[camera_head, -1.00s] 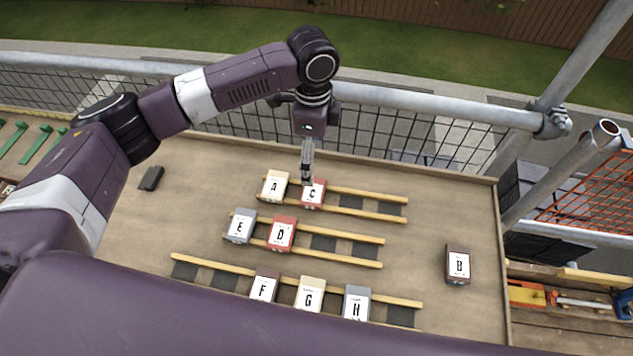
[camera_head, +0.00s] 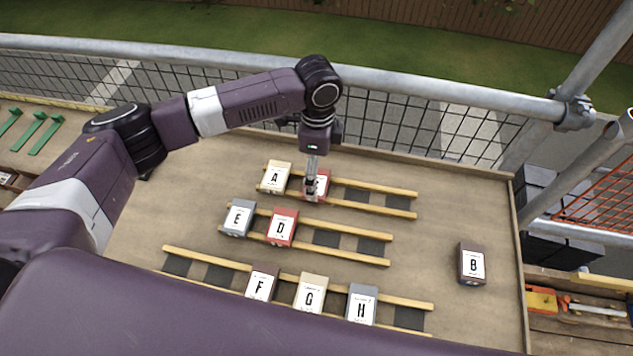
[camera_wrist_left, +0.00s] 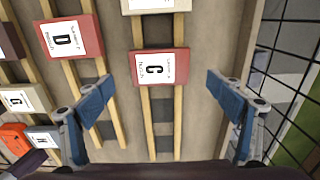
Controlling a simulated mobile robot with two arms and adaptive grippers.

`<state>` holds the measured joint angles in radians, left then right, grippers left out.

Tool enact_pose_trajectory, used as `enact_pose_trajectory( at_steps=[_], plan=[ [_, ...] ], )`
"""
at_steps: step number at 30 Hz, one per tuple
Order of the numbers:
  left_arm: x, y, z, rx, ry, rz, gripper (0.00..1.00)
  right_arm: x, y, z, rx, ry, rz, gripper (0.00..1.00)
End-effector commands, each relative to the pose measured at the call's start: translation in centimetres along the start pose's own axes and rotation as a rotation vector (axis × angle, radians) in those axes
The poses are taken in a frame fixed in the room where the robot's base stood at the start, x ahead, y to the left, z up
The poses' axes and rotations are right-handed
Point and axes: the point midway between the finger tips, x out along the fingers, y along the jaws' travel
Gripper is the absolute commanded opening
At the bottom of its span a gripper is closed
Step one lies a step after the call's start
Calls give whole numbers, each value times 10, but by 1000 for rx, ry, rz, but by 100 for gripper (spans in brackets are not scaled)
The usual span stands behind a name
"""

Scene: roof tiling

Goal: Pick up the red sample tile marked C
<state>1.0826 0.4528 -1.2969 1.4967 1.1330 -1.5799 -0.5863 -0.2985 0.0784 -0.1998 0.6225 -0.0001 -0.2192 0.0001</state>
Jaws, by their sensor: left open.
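The red tile C (camera_head: 322,187) lies on the far pair of wooden battens, just right of the cream tile A (camera_head: 275,177). My left gripper (camera_head: 311,188) points down over tile C and partly hides it in the head view. In the left wrist view, tile C (camera_wrist_left: 160,68) lies beyond and between the two spread blue fingertips of the left gripper (camera_wrist_left: 160,92). The fingers are open with nothing between them, and tile C shows no grip on it. My right gripper is in neither view.
Another red tile, D (camera_head: 281,228), lies beside grey tile E (camera_head: 238,218) on the middle battens. Tiles F (camera_head: 262,283), G (camera_head: 311,293) and H (camera_head: 361,304) lie on the near battens. Brown tile B (camera_head: 471,264) lies alone on bare board. A rail and mesh (camera_head: 420,95) stand behind.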

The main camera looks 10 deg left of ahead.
Motion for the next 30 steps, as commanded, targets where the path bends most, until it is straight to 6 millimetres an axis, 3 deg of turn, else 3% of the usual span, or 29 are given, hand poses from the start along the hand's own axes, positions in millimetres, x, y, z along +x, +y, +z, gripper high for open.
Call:
enact_pose_trajectory(
  at_steps=[7,16,30],
  plan=[
    [33,0,3,-1,-2,1,86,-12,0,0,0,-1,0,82],
    [38,0,2,0,-1,0,84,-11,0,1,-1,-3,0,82],
    [37,0,2,0,0,-1,36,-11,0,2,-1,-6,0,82]
  ],
)
